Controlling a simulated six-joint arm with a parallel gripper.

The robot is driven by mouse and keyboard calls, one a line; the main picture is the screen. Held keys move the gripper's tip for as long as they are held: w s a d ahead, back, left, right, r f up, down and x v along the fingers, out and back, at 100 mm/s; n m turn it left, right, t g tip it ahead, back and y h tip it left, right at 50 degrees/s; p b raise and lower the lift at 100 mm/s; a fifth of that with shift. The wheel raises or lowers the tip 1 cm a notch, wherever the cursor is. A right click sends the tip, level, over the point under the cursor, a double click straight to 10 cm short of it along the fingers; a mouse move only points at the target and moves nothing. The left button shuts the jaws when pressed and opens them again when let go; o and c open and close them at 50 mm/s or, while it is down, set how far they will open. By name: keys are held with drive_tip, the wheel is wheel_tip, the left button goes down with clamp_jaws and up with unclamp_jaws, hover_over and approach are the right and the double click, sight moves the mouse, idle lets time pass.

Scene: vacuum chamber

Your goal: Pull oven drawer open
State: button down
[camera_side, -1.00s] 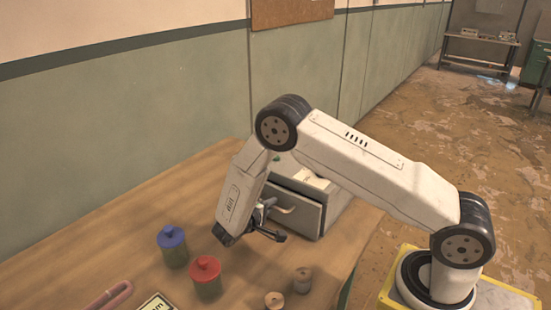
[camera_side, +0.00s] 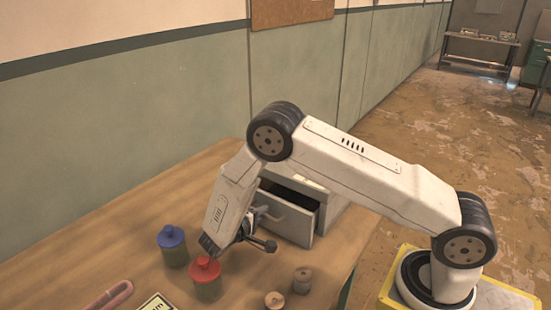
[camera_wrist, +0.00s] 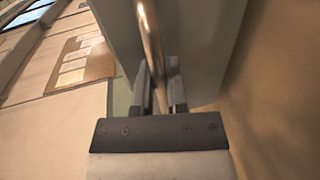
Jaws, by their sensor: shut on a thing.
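The oven drawer (camera_side: 290,224) is a grey box front with a dark inside, pulled partly out of the light grey oven (camera_side: 334,207) on the table. Its drawer handle (camera_wrist: 150,30) is a metal bar that runs between my fingers in the wrist view. My gripper (camera_wrist: 160,88) is shut on this handle, close in front of the grey drawer face (camera_wrist: 195,40). In the side view my gripper (camera_side: 262,224) is at the drawer's left front, and my arm partly hides the grip there.
A red-lidded jar (camera_side: 206,275) and a blue-lidded jar (camera_side: 173,246) stand on the wooden table (camera_side: 110,230) close to my wrist. A pink tube (camera_side: 110,296) and a label card (camera_side: 157,303) lie at lower left.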

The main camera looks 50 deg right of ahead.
drive_tip(key=c, duration=0.7)
unclamp_jaws()
drive_tip(key=shift+r, duration=0.1)
drive_tip(key=shift+r, duration=0.8)
drive_tip(key=s+r, duration=0.1)
drive_tip(key=r, duration=0.1)
drive_tip(key=s+r, duration=0.2)
drive_tip(key=r, duration=0.1)
drive_tip(key=s+r, duration=0.1)
drive_tip(key=r, duration=0.1)
drive_tip(key=shift+s+a+r, duration=0.15)
drive_tip(key=shift+s+a, duration=0.1)
drive_tip(key=shift+s, duration=0.1)
drive_tip(key=s+r, duration=0.1)
drive_tip(key=s, duration=0.2)
drive_tip(key=s+r, duration=0.1)
drive_tip(key=s, duration=0.2)
drive_tip(key=s+a+r, duration=0.1)
drive_tip(key=s+r, duration=0.1)
drive_tip(key=s, duration=0.1)
